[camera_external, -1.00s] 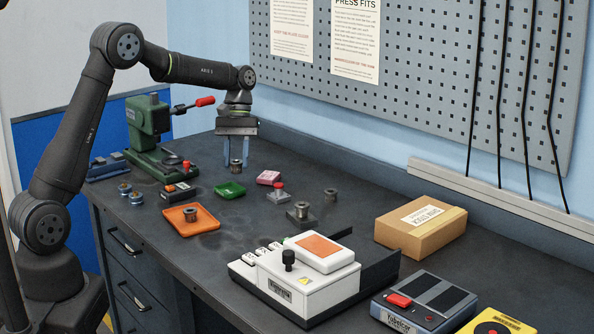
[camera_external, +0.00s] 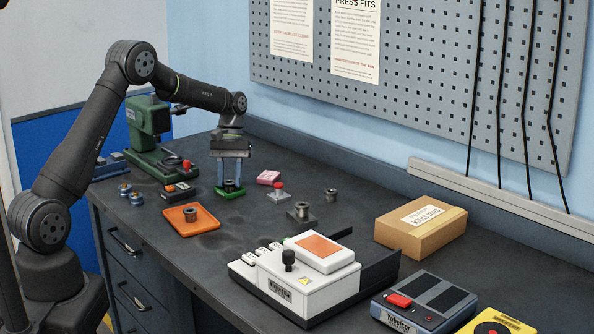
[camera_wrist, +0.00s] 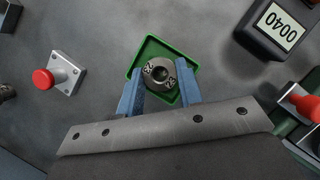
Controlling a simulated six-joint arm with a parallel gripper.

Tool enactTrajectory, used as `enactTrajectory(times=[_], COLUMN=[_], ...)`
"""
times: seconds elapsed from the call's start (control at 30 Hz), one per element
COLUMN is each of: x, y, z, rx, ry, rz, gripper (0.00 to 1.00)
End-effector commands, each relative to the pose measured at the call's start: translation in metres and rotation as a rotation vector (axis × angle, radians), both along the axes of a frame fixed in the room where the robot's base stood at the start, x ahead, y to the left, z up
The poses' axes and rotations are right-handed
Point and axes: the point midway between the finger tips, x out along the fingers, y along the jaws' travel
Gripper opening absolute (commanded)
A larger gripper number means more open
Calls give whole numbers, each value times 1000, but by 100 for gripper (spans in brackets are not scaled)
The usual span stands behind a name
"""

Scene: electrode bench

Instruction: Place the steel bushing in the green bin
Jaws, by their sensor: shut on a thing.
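The steel bushing (camera_wrist: 159,74) is a short grey ring with dark markings on its top face and a hole through the middle. My gripper (camera_wrist: 160,90) is shut on it, with one blue finger on each side. The green bin (camera_wrist: 150,45) is a shallow square tray, and the bushing is over or within its walls in the wrist view. In the external view my gripper (camera_external: 230,184) reaches down to the green bin (camera_external: 232,194), whose rim shows around the fingers. I cannot tell whether the bushing touches the bin floor.
An orange tray (camera_external: 178,224) holding a bushing lies nearby. A grey block with a bushing (camera_external: 301,211) stands to the right.

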Motion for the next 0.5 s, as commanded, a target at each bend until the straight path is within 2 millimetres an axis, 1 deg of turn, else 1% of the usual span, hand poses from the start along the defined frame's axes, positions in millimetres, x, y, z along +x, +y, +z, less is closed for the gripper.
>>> enactTrajectory(times=[0.2, 0.23, 0.27, 0.5], x=[0, 0, 0, 0], y=[0, 0, 0, 0], z=[-3, -3, -3, -1], rx=[0, 0, 0, 0], ry=[1, 1, 1, 0], rz=[0, 0, 0, 0], gripper=[9, 39, 42, 42])
